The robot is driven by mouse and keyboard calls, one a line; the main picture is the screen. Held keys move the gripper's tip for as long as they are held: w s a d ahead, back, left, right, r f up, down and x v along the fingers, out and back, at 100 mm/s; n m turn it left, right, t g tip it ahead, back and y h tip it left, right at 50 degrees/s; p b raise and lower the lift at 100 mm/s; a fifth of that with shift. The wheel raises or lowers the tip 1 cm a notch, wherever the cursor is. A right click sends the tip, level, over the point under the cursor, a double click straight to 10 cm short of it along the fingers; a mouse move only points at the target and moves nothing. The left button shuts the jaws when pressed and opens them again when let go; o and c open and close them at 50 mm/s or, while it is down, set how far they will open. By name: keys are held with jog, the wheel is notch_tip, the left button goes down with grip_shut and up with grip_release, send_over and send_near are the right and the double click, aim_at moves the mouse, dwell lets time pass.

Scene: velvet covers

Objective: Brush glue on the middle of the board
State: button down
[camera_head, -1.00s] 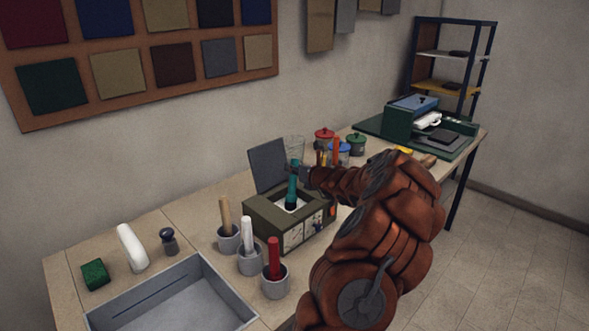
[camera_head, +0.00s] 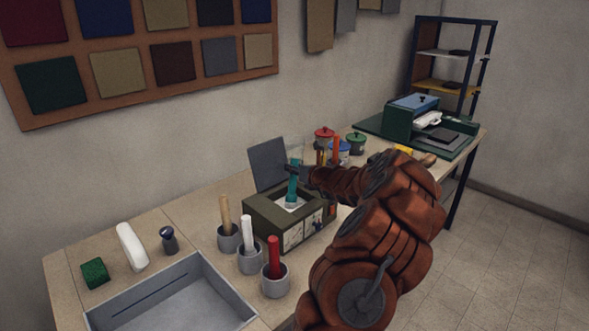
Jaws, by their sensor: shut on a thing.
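My gripper (camera_head: 295,170) is shut on the teal handle of a brush (camera_head: 292,188). The brush stands roughly upright, with its lower end down in the square opening of an olive-green glue pot box (camera_head: 265,213). The box has dials on its front and a pale inside; the brush tip is hidden in it. A grey panel (camera_head: 268,163) stands upright behind the box. I cannot tell which thing is the board.
Three cups with a tan handle (camera_head: 225,213), a white handle (camera_head: 247,230) and a red handle (camera_head: 274,255) stand just left of and in front of the box. A grey tray (camera_head: 215,283) lies at the front left. Lidded pots (camera_head: 356,143) and a green press (camera_head: 412,118) stand further back right.

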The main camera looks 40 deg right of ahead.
jog(key=shift+r+p, duration=3.1)
jog(key=shift+r, duration=0.45)
jog(key=shift+f, duration=0.1)
